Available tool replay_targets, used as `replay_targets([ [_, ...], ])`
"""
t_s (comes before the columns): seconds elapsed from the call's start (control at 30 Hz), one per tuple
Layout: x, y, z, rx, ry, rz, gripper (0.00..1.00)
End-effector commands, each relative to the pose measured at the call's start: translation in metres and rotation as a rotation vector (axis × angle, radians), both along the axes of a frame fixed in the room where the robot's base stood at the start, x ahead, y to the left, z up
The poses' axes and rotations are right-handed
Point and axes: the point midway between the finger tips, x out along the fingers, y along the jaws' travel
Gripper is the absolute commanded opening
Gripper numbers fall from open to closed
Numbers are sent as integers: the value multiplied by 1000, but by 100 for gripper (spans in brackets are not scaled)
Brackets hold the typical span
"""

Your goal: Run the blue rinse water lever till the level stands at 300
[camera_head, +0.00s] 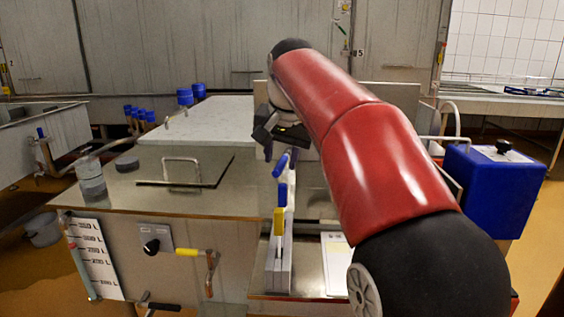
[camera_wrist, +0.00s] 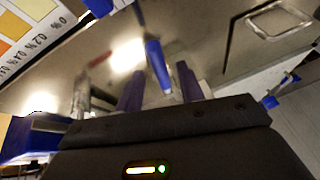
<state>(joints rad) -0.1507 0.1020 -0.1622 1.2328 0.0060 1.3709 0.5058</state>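The blue lever (camera_head: 281,163) sits on the pipework at the middle of the head view, just below my gripper (camera_head: 271,139). In the wrist view, a blue handle (camera_wrist: 158,66) shows between the two fingers of my gripper (camera_wrist: 160,85), which stand apart. I cannot tell whether either finger touches it. The level gauge (camera_head: 96,262) is a white scale with litre marks, including 300, on the tank's front at lower left. A slanted sight tube (camera_head: 79,262) runs along it; its exact level is too small to read.
A second blue handle (camera_head: 283,195) and a yellow one (camera_head: 278,221) are below the lever. A yellow-handled valve (camera_head: 188,252) and black knob (camera_head: 151,247) are on the tank front. A blue box (camera_head: 492,190) stands at right. The steel tank lid (camera_head: 225,200) is left of the levers.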

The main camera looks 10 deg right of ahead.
Motion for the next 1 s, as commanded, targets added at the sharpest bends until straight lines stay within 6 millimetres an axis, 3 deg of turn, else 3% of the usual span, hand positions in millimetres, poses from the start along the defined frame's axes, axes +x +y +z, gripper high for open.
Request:
replay_targets([
  [0.37,4,0,-10,0,0,1,38],
  [0.7,4,0,-10,0,0,1,0],
  [1.0,3,1,-10,-1,0,0,0],
])
